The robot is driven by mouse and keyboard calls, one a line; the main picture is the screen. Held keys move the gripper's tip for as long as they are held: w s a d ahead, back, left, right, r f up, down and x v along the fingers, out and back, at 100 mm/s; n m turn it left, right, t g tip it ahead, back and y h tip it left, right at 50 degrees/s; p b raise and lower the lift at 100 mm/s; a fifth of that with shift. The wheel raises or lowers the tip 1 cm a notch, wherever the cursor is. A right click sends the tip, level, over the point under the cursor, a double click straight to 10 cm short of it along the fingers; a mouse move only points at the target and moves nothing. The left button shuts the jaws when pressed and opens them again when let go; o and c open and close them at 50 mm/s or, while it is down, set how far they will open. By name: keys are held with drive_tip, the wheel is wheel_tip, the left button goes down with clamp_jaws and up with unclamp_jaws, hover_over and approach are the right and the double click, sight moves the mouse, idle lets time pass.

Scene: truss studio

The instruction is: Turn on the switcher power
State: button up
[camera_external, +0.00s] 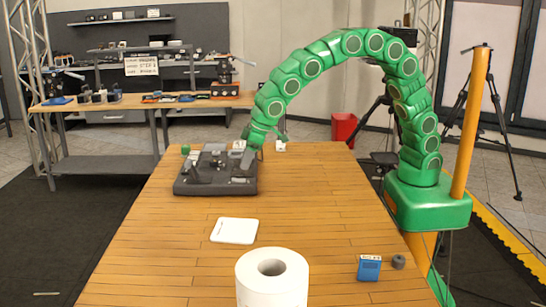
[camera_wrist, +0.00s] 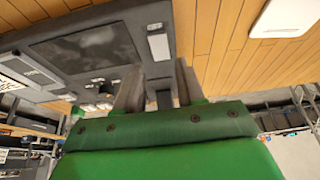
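The switcher appears to be the dark grey device (camera_external: 212,178) on the far left part of the wooden table, with raised blocks on its top. My gripper (camera_external: 248,157), at the end of the green arm, is at the device's right side, low over its edge. In the wrist view the device's dark panel (camera_wrist: 95,50) fills the upper left, with a small pale rectangular part (camera_wrist: 158,45) near its edge. My gripper (camera_wrist: 160,93) shows two grey fingers apart with a gap between them, close to the panel. Contact cannot be told. No power switch can be clearly identified.
A white flat pad (camera_external: 235,231) lies mid-table. A white paper roll (camera_external: 272,280) stands at the front. A blue box (camera_external: 369,268) and a small grey cylinder (camera_external: 398,262) are front right. Small items stand behind the device. The table's right middle is clear.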

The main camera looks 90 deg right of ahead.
sight(238, 179)
drive_tip(key=shift+x, duration=2.7)
drive_tip(key=shift+c, duration=0.3)
